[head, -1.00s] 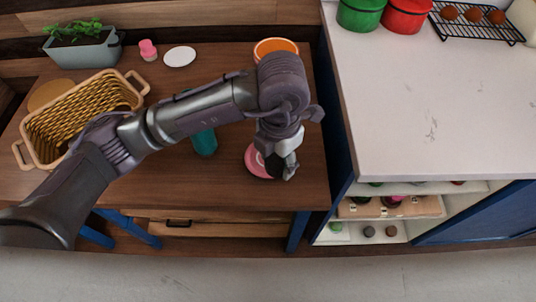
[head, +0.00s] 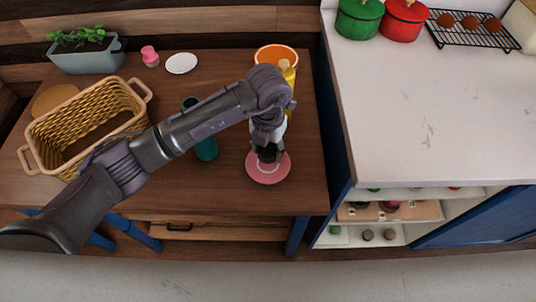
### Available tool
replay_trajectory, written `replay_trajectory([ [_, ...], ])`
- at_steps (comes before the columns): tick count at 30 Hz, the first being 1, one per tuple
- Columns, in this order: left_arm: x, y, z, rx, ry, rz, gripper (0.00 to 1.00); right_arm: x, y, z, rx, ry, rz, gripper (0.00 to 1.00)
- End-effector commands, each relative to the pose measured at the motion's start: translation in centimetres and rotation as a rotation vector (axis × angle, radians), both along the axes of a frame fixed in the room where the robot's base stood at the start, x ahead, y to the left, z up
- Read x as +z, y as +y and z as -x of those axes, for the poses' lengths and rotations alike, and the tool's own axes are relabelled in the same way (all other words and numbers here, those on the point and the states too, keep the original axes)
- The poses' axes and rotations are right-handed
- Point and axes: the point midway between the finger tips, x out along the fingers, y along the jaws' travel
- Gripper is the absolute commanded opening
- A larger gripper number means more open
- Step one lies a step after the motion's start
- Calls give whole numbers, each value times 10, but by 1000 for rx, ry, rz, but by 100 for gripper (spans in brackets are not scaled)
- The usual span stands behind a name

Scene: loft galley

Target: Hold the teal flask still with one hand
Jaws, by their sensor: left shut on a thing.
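The teal flask (head: 206,149) stands on the wooden table, partly hidden behind my left arm. Its dark teal top shows just above the arm, and its lower body shows below it. My left gripper (head: 268,156) is to the right of the flask and apart from it, pointing down over a pink saucer (head: 267,179). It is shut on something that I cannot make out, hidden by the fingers. My right gripper is not in view.
A wicker basket (head: 39,133) and planter (head: 88,58) stand at the left. A pink shaker (head: 150,56) and white dish (head: 181,64) lie behind. An orange bowl (head: 262,53) and yellow bottle (head: 288,73) are at the back right. A white counter (head: 430,110) adjoins.

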Motion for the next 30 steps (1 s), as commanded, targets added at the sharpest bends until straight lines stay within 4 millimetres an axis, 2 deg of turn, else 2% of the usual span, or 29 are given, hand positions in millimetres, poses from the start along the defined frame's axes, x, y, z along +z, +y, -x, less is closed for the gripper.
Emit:
replay_trajectory([
  [10,-39,0,0,0,3,1,12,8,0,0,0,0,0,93],
  [21,-45,0,-1,-1,0,0,12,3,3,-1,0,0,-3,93],
  [22,-44,0,0,-1,0,0,59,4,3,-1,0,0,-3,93],
  [26,-43,0,0,-1,0,0,79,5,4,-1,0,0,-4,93],
  [30,-43,0,0,-1,0,1,79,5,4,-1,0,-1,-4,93],
])
